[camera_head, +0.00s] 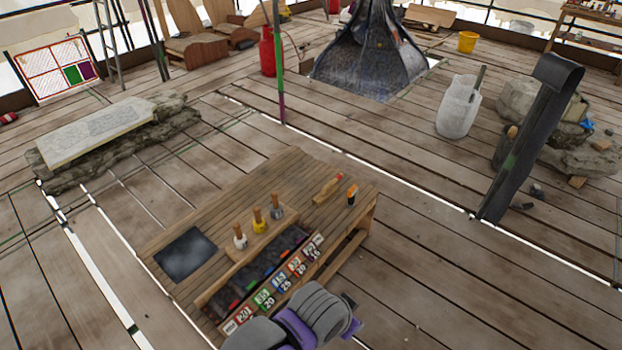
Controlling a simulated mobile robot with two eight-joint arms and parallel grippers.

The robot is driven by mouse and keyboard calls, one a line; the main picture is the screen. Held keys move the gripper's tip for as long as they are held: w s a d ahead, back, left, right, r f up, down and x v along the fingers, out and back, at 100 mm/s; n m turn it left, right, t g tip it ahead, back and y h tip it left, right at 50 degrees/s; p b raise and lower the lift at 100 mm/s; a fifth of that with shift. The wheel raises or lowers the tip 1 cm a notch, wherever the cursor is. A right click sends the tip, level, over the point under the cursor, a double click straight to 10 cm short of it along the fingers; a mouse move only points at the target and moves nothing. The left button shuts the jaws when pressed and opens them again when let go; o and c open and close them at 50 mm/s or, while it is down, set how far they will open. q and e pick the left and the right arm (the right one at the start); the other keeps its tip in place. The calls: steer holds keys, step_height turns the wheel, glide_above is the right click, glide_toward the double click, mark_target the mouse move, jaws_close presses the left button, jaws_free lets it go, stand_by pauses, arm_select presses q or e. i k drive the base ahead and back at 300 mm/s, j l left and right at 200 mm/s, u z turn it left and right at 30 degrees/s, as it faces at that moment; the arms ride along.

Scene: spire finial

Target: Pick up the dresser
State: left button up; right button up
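A wooden hand tool (328,190) with a reddish end lies on the far right part of the wooden workbench (225,210). It looks like the dresser, though it is small in this view. Nothing holds it. A grey and purple part of my own arm shows at the bottom edge, in front of the bench. I cannot make out any gripper fingers on it, and neither gripper is clearly in view.
The bench also holds a rack of upright wooden-handled tools (258,224), a dark square plate (185,254), an orange-topped tool (351,195) and a row of numbered cards (264,299). A dark leaning post (528,140) stands right. Plank floor is clear right of the bench.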

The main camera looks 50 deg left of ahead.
mark_target(330, 189)
steer(key=i+u, duration=0.8)
steer(key=i+l+u, duration=0.25)
steer(key=i+u, duration=0.3)
steer(key=u, duration=0.25)
steer(key=i+l+u, duration=0.1)
steer(key=u, duration=0.25)
steer(key=i+l+u, duration=0.1)
steer(key=u, duration=0.3)
steer(key=i+l+u, duration=0.2)
steer(key=u, duration=0.2)
steer(key=i+l+u, duration=0.2)
steer(key=u, duration=0.15)
steer(key=i+l+u, duration=0.3)
steer(key=k+j, duration=0.05)
steer(key=k, duration=0.05)
